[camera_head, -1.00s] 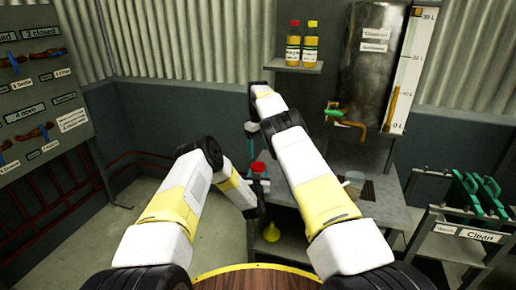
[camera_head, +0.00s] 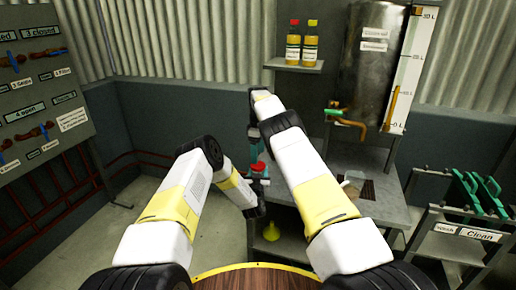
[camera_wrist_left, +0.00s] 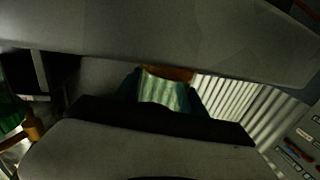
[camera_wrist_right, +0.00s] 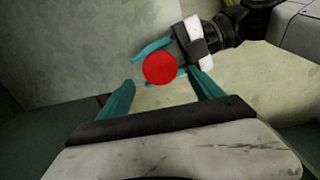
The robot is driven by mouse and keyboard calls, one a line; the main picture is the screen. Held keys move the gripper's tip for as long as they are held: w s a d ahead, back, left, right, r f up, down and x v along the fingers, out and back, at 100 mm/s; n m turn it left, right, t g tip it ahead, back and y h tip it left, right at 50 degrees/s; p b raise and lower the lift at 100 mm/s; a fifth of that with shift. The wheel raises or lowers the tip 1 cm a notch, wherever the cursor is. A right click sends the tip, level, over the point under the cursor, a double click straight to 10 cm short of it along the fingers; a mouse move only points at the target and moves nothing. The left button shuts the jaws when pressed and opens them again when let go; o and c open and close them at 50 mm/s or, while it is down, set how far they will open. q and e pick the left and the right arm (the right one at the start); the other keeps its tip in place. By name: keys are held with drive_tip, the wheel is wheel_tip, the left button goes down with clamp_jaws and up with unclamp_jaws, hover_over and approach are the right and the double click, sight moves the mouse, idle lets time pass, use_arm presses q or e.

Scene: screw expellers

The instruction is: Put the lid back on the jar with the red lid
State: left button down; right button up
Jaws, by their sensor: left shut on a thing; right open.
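The red lid (camera_head: 258,167) shows beyond my forearms, near the table's left edge. In the right wrist view the round red lid (camera_wrist_right: 160,68) is seen from above, between the teal fingers of my left gripper (camera_wrist_right: 152,62). My left gripper is shut on the jar, whose green and white side (camera_wrist_left: 162,92) shows between its fingers in the left wrist view. The lid seems to sit over the jar; how it is seated I cannot tell. My right gripper (camera_head: 255,153) is open just above the lid, its fingers spread either side of it and apart from it.
The grey table (camera_head: 338,207) carries a small pale container (camera_head: 354,178). A yellow funnel (camera_head: 271,232) stands on its lower shelf. Two bottles (camera_head: 293,45) stand on a wall shelf (camera_head: 292,65) beside a dark tank (camera_head: 370,65). A rack (camera_head: 462,235) with green tools stands at right.

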sight(258, 165)
drive_tip(key=shift+f, duration=2.6)
drive_tip(key=c, duration=1.4)
drive_tip(key=m, duration=0.4)
drive_tip(key=shift+m, duration=0.3)
drive_tip(key=shift+c, duration=0.2)
drive_tip(key=m, duration=0.8)
drive_tip(key=shift+m, duration=0.3)
drive_tip(key=m, duration=0.4)
drive_tip(key=shift+m, duration=0.4)
drive_tip(key=o, duration=1.5)
drive_tip(key=shift+o, duration=0.2)
